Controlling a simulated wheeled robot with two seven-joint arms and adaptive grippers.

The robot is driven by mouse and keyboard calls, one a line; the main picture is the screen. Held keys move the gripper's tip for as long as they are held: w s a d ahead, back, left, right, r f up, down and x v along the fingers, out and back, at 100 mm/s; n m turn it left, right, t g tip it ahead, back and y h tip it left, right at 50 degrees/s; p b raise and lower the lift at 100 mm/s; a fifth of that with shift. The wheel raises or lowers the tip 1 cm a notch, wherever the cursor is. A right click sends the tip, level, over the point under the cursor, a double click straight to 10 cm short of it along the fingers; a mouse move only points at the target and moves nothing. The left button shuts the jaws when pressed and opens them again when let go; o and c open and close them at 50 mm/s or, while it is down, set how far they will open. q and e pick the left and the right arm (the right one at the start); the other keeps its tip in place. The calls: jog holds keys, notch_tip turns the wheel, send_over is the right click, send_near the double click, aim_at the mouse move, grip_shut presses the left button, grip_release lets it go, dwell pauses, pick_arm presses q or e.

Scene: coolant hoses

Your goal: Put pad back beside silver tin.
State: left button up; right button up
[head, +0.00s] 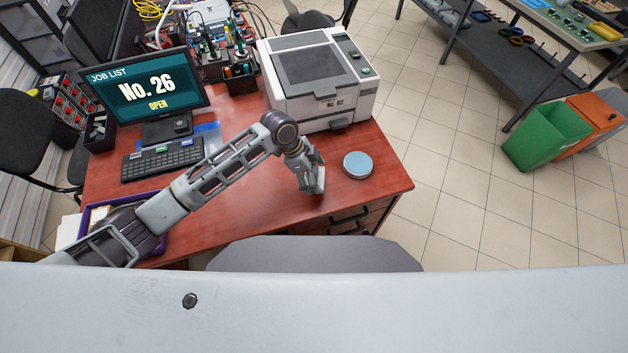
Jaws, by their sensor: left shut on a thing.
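A round tin (357,165) with a pale blue top and a thin silver rim stands on the red-brown desk, near its right end. My left gripper (316,188) points down at the desk just left of the tin, apart from it. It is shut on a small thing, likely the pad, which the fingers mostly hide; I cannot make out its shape. Whether it touches the desk I cannot tell. My right gripper is not in view.
A white printer (318,80) stands behind the tin. A keyboard (163,160), a monitor (150,88) and a purple tray (160,243) are to the left. A grey chair back (315,255) is at the front edge. Bare desk surrounds the tin.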

pick_arm(q)
jog(key=shift+f, duration=1.9)
jog(key=shift+f, duration=0.15)
jog(key=o, duration=0.9)
jog(key=shift+c, duration=0.2)
jog(key=v, duration=1.2)
jog(key=shift+r, duration=0.25)
jog(key=shift+s+d+f, duration=0.1)
